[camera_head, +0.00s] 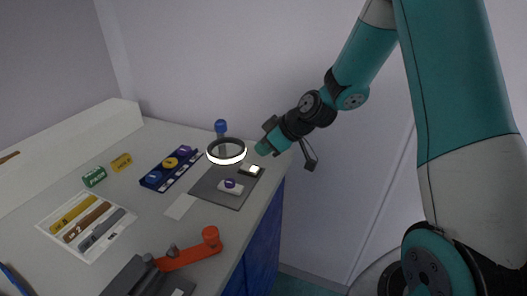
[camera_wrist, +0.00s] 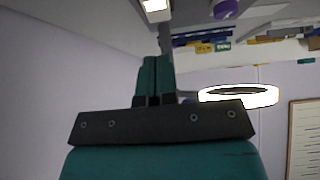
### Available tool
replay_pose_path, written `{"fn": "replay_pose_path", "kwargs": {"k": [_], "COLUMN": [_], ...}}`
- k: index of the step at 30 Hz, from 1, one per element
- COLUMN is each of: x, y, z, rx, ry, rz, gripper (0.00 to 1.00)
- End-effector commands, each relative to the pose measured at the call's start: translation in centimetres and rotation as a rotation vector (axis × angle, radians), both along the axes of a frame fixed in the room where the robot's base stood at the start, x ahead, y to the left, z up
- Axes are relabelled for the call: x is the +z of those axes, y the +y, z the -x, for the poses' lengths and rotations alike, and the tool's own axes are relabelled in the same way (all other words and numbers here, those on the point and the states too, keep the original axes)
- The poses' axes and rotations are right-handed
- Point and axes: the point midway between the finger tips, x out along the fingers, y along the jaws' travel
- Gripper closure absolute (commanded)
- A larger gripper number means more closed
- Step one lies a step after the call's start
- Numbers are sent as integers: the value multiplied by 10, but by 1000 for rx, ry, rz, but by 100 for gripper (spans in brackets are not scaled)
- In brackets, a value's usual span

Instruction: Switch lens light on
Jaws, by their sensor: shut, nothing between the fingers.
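The ring-shaped lens (camera_head: 226,158) has a dark upper rim and a bright white lower band. It stands above the grey mat near the back of the bench. In the wrist view the ring (camera_wrist: 238,98) shows bright white around its band, right of my fingers. A small dark box with a white top (camera_head: 252,169) sits on the mat's back right; whether it is the light's switch I cannot tell. My gripper (camera_head: 264,148) is shut and empty, right of the ring and above the bench's right edge. Its closed fingers (camera_wrist: 155,80) show in the wrist view, apart from the ring.
A white block with a purple knob (camera_head: 231,187) sits on the grey mat (camera_head: 214,194). A blue-capped post (camera_head: 221,128) stands behind the ring. A blue tray (camera_head: 155,180), a tool card (camera_head: 48,222) and an orange-red lever (camera_head: 190,253) lie left and in front.

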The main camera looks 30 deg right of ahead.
Motion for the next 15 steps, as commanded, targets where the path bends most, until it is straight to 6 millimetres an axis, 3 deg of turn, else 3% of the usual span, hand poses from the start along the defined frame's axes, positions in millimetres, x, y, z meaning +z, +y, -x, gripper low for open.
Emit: {"fn": "replay_pose_path", "kwargs": {"k": [9,15], "x": [40,53], "y": [-37,-47], "z": [45,58], "rx": [-6,-3], "ry": [-1,0], "rz": [2,2], "gripper": [100,100]}}
